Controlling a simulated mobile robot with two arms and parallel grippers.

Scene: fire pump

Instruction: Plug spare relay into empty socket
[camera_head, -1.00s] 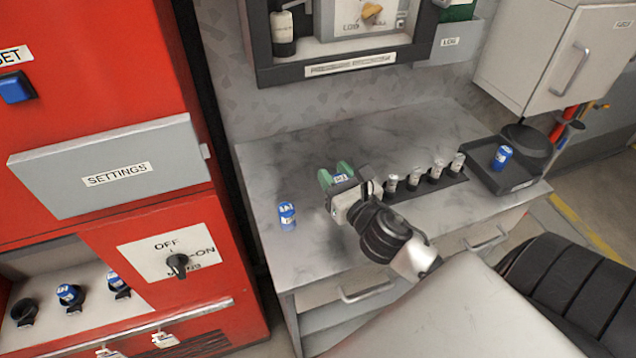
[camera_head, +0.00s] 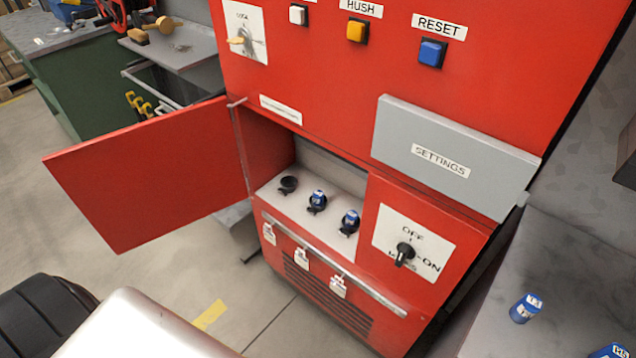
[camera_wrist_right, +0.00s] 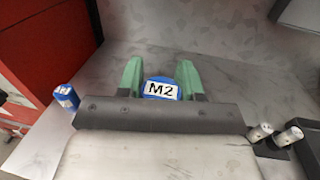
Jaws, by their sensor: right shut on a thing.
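My right gripper (camera_wrist_right: 161,85) has its green fingers shut on a blue relay (camera_wrist_right: 160,89) labelled M2, in the right wrist view. It is above the grey bench. In the head view a blue piece (camera_head: 612,351) at the bottom right edge is cut off, and I cannot tell whether it is the held relay. An empty black socket (camera_head: 289,184) is on the ledge inside the open red cabinet. Two sockets beside it hold blue relays (camera_head: 317,200) and (camera_head: 349,222). Another blue relay (camera_head: 526,307) stands on the bench, also at left in the wrist view (camera_wrist_right: 66,97). My left gripper is not in view.
The red cabinet door (camera_head: 150,175) stands open to the left. An OFF/ON knob panel (camera_head: 410,245) is right of the sockets, below the grey SETTINGS cover (camera_head: 440,160). White-capped cylinders (camera_wrist_right: 262,131) are at the wrist view's right. Floor in front of the cabinet is clear.

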